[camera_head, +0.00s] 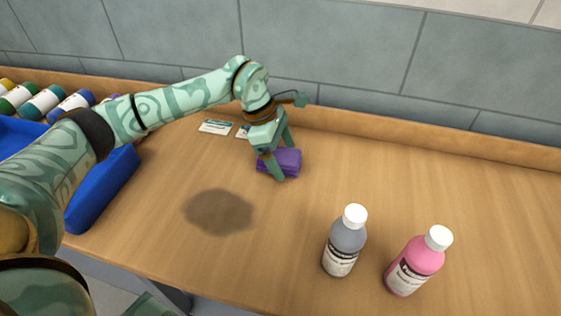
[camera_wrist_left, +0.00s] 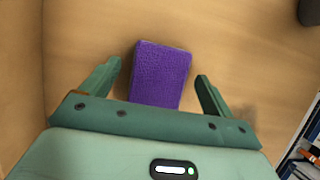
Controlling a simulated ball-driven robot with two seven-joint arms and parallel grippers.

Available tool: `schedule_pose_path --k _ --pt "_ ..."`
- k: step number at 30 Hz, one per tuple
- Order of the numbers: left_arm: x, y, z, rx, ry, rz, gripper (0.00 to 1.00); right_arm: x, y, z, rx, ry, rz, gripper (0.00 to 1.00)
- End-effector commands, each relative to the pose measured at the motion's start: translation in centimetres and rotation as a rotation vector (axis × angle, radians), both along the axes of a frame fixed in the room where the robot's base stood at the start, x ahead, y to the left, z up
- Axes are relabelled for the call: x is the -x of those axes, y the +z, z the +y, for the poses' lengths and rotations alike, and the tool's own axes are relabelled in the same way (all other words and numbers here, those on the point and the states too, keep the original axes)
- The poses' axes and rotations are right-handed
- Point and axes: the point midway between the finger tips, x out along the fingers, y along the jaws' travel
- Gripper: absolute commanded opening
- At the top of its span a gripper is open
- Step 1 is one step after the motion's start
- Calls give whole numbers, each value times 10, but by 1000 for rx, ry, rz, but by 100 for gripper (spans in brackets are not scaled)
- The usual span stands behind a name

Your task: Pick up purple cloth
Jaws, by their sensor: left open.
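The purple cloth (camera_head: 290,157) is a folded block lying on the wooden table, toward the back wall in the head view. My left gripper (camera_head: 281,160) is over it with its fingers pointing down, partly covering it. In the left wrist view the cloth (camera_wrist_left: 160,75) lies between and ahead of the two fingers of my left gripper (camera_wrist_left: 161,72). The fingers are apart, with a gap on each side of the cloth. My right gripper is in neither view.
A grey bottle (camera_head: 345,242) and a pink bottle (camera_head: 418,262), both white-capped, stand at the front right. A blue bin (camera_head: 105,188) is at the left, near a row of bottles (camera_head: 42,103). Cards (camera_head: 215,127) lie at the back. A dark round patch (camera_head: 220,211) marks the table.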

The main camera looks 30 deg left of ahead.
Motion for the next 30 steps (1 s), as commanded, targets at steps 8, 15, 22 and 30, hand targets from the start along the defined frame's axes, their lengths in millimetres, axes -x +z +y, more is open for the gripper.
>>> schedule_pose_path --k 8,15,22,30 --pt "-1 -7 -3 0 2 -3 87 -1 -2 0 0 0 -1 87" --pt "-1 -7 -3 1 2 -2 39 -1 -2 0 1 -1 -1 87" --pt "-1 -6 -3 1 2 -2 39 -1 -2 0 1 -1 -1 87" --pt "-2 24 -3 1 2 -7 39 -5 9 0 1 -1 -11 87"
